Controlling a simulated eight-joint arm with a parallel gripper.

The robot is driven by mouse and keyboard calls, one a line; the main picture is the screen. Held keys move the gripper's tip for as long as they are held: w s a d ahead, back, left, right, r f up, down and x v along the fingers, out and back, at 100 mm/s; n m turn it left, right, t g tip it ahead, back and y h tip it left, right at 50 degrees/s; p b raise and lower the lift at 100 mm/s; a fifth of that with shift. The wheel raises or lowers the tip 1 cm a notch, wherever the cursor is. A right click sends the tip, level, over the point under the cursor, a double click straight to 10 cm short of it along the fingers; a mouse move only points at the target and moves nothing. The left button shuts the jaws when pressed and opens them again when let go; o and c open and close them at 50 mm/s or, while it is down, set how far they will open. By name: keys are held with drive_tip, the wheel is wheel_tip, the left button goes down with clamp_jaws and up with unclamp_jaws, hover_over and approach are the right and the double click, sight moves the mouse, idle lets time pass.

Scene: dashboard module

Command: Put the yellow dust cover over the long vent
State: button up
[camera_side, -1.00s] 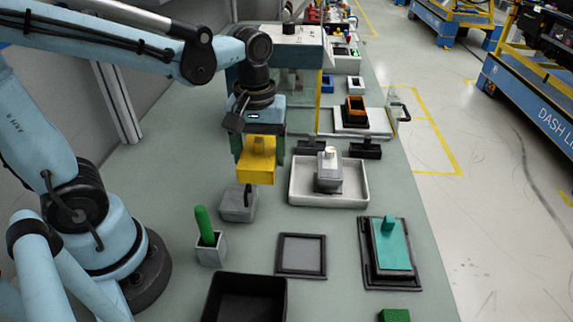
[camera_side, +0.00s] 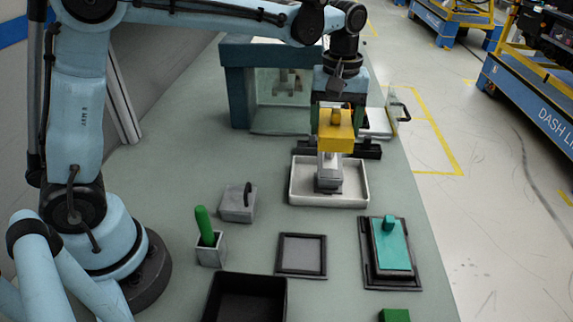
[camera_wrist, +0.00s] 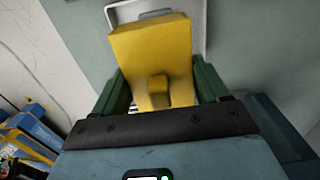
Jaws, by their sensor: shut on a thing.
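The yellow dust cover (camera_side: 336,138) is a block-like cap with a small knob on top. My gripper (camera_side: 335,118) is shut on it and holds it in the air, in front of the far part of the bench. In the wrist view, the cover (camera_wrist: 152,50) sits between the green fingers of my gripper (camera_wrist: 160,88). A long black piece (camera_side: 371,151) lies behind the pale tray, partly hidden by the cover; I cannot tell whether it is the long vent. A small striped patch shows beside the cover's lower left in the wrist view.
The pale tray (camera_side: 297,190) holds a grey upright part (camera_side: 328,183) just below the cover in the picture. A teal cover (camera_side: 390,245) on a black base, a framed pad (camera_side: 301,255) and a black bin (camera_side: 244,276) are nearer. A glazed box (camera_side: 283,100) stands left of my gripper.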

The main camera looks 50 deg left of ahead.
sight(336, 111)
drive_tip(key=shift+f, duration=0.2)
drive_tip(key=shift+f, duration=2.75)
drive_tip(key=shift+f, duration=1.2)
drive_tip(key=o, duration=1)
drive_tip(key=shift+o, duration=0.2)
wheel_tip(336, 111, up, 12)
drive_tip(key=shift+r, duration=0.1)
